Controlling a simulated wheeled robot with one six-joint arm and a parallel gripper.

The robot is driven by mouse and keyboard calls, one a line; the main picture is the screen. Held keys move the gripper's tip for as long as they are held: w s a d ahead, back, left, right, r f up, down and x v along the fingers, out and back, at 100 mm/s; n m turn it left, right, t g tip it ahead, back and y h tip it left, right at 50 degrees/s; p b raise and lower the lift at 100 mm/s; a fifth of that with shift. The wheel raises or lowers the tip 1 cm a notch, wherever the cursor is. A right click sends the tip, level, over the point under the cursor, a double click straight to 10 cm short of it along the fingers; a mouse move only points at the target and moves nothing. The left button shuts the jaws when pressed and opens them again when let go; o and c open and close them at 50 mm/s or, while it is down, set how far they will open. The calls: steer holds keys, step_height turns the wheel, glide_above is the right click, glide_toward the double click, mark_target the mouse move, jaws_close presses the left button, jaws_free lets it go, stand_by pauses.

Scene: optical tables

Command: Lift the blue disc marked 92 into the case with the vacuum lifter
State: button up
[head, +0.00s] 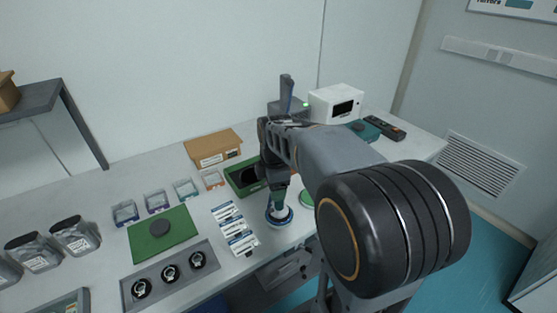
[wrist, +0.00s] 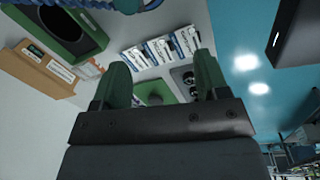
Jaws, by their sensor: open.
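My gripper (head: 280,202) points down over the table just above a round blue-and-white piece (head: 279,222). Its two green fingers stand apart in the wrist view (wrist: 162,65), with nothing held between them there. The blue-and-white piece has a blue rim and a pale top; I cannot read a 92 on it or tell the disc from the lifter. A blue edge (wrist: 97,4) shows at the top of the wrist view. A green case (head: 238,184) with a dark round recess stands just left of my gripper; it also shows at the wrist view's upper left (wrist: 22,12).
White packets (head: 236,229) lie left of the blue piece. A grey tray (head: 183,281), cardboard box (head: 212,148) and small clear boxes stand around. A green round thing (head: 306,198) lies right of my gripper.

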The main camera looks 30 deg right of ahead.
steer(key=w+d+n+g+p, duration=0.1)
steer(key=w+d+n+p, duration=0.1)
steer(key=w+d+n, duration=0.4)
steer(key=shift+n, duration=0.8)
steer(key=f, duration=0.4)
steer(key=s+a+f+p, duration=0.1)
steer(key=f, duration=0.4)
steer(key=a+f, duration=0.1)
steer(key=f, duration=0.3)
steer(key=shift+s+f, duration=0.2)
steer(key=shift+f, duration=0.05)
steer(key=c, duration=1.1)
steer(key=shift+r+p, duration=2.75)
steer(key=shift+r, duration=1)
steer(key=shift+c, duration=0.2)
steer(key=shift+w, duration=0.1)
steer(key=w+p, duration=0.1)
steer(key=w, duration=2.2)
steer(key=shift+a, duration=0.25)
